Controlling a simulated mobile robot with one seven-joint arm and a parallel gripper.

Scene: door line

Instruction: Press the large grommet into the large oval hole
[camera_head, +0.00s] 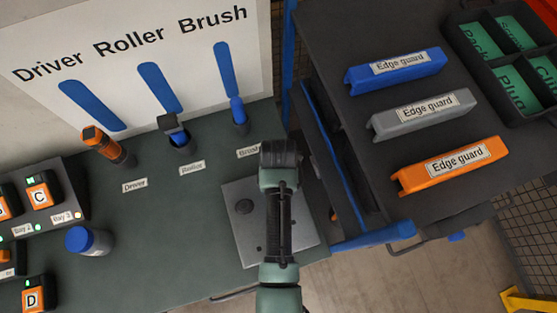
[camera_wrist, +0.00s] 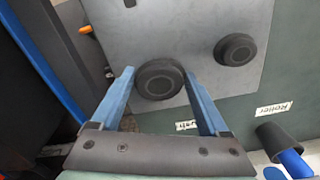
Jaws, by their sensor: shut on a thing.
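The large grommet (camera_wrist: 160,80) is a dark, round, ringed disc between the two blue fingertips of my gripper (camera_wrist: 160,74) in the wrist view. My gripper is shut on it, with a finger at either side. The grommet is over the grey metal plate (camera_wrist: 185,25), near its edge. I cannot tell whether it touches the plate or sits in a hole. No open large oval hole shows; the grommet covers the plate beneath it. In the head view the plate (camera_head: 240,240) is partly behind my arm, which hides the gripper's fingers and the held grommet.
A second, smaller dark grommet (camera_wrist: 235,49) sits on the plate, apart from my fingers. A driver (camera_head: 108,146), roller (camera_head: 178,138) and brush (camera_head: 238,112) stand at the back of the bench. A dark cart with edge guards (camera_head: 422,113) stands to the right.

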